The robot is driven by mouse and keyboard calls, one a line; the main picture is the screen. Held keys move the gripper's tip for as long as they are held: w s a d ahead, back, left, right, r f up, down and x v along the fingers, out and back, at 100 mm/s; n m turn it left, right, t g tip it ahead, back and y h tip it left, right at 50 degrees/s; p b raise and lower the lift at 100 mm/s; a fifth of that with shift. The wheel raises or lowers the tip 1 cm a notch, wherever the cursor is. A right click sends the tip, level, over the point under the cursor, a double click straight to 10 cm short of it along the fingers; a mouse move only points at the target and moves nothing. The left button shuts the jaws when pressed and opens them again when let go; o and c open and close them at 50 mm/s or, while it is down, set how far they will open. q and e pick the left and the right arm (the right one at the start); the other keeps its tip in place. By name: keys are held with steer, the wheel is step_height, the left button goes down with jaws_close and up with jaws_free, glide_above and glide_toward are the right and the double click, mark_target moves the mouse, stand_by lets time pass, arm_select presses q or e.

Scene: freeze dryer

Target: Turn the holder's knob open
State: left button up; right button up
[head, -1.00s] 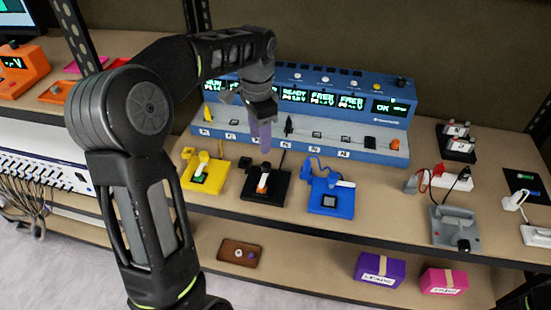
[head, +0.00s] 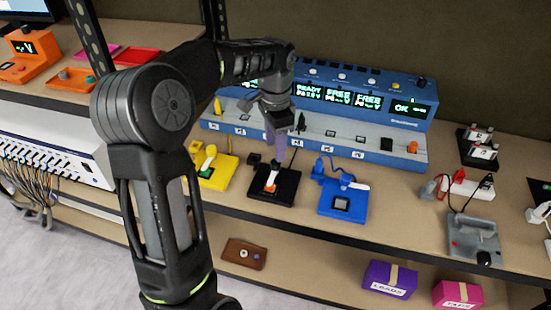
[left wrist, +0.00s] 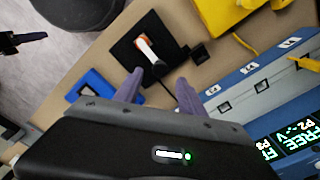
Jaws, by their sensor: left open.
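A black holder (head: 289,195) stands on the bench between a yellow holder and a blue holder. A white lever-like knob with an orange end (head: 270,185) sits on top of it. My left gripper (head: 278,156) hangs above and just behind the black holder, apart from it, pointing down. In the left wrist view, its two purple fingers (left wrist: 160,82) are spread with nothing between them. The black holder (left wrist: 124,51) and its white and orange knob (left wrist: 148,49) lie beyond the fingertips. My right gripper does not show.
The yellow holder (head: 222,176) is left of the black one and the blue holder (head: 352,204) is right. A blue unit with lit displays (head: 400,128) stands behind. A grey device (head: 465,235) sits further right. Boxes (head: 390,280) and a brown tray (head: 232,252) are on the lower shelf.

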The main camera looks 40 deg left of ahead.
mark_target(275, 162)
arm_select(q)
step_height(275, 162, down, 6)
steer(key=shift+r, duration=0.15)
steer(key=shift+c, duration=0.5)
jaws_close()
